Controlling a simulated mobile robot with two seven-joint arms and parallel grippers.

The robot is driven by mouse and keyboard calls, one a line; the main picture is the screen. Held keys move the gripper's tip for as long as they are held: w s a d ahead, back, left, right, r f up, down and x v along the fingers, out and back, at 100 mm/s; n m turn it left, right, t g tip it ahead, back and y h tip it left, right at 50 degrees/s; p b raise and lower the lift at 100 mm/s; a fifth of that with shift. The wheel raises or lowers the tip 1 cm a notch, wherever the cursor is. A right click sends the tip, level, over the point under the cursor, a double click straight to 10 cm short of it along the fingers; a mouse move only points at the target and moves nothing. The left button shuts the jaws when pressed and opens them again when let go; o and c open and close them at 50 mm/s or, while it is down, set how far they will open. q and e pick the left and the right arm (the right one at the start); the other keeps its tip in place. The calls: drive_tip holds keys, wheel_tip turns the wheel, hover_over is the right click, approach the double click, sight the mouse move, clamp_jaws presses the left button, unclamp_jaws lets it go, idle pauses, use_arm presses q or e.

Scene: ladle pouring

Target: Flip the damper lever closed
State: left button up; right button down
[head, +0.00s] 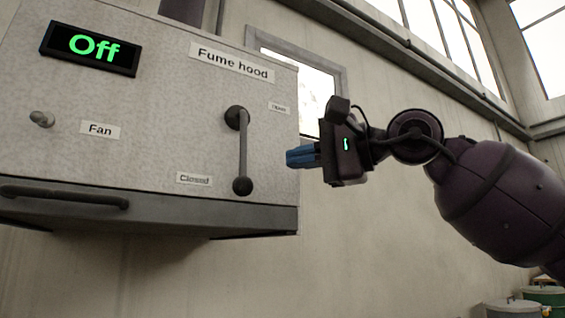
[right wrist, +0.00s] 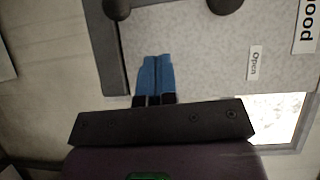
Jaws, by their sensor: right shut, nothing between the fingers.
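The damper lever (head: 243,150) is a grey rod on the right part of the fume hood's front panel. Its pivot is at the top and its dark knob (head: 242,186) hangs straight down, level with the "Closed" label (head: 194,179). The "Open" label (head: 279,107) is at the upper right of the pivot. My right gripper (head: 290,158) is to the right of the lever, apart from it, with its blue fingers together and empty. In the right wrist view the blue fingers (right wrist: 156,75) lie below two dark ends of the lever.
The fume hood (head: 150,150) has an "Off" display (head: 94,48), a fan switch (head: 41,118) and a dark handle (head: 64,196) along its lower edge. A window (head: 308,88) is behind. Bins (head: 543,296) stand at the lower right.

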drive_tip(key=v, duration=0.8)
drive_tip(key=shift+s+a+b, duration=0.2)
drive_tip(key=shift+s+b, duration=0.15)
drive_tip(key=shift+b, duration=0.1)
